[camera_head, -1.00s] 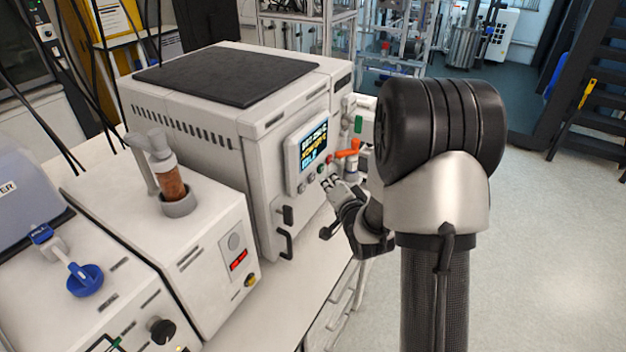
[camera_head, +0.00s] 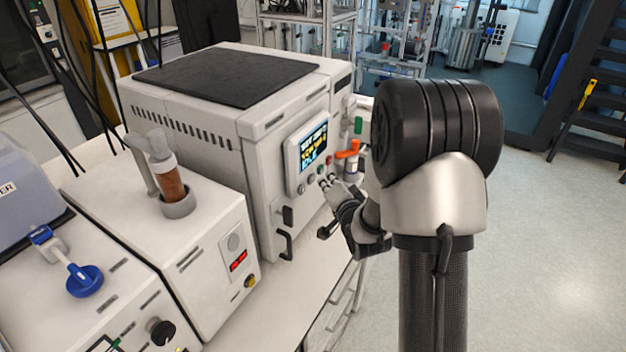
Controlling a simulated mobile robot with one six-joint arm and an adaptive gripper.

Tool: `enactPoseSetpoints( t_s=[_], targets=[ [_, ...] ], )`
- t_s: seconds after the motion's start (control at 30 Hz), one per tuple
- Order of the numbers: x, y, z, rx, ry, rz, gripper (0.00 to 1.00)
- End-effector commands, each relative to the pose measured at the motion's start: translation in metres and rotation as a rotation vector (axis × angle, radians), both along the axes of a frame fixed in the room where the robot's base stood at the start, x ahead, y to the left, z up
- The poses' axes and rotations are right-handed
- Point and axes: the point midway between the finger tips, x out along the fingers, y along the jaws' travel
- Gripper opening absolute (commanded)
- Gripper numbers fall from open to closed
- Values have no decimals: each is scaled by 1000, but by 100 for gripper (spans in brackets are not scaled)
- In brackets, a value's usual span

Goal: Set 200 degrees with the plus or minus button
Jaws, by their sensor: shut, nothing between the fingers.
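The white reactor cabinet (camera_head: 190,115) stands on the bench with a control panel on its front. The panel's display (camera_head: 313,146) shows yellow and white text on dark blue, too small to read. A row of small round buttons (camera_head: 306,184) runs below the display. My gripper (camera_head: 326,182) is shut and empty, its fingertips at the right part of this row. The fingertips touch or nearly touch the panel; I cannot tell which. They hide some of the buttons, and I cannot make out plus or minus marks.
An orange-handled valve (camera_head: 347,154) sits just right of the panel, close to my gripper. A black door handle (camera_head: 286,240) is below the panel. A smaller white device (camera_head: 165,240) with a red display stands at left. Open floor lies at right.

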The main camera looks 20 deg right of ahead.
Motion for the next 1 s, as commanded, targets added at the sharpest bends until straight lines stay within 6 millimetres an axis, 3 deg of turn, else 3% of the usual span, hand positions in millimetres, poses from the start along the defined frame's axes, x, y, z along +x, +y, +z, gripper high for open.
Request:
enactPoseSetpoints(
  t_s=[1.0],
  targets=[
    [7, 5, 0, 0, 0, 0, 0]
  ],
)
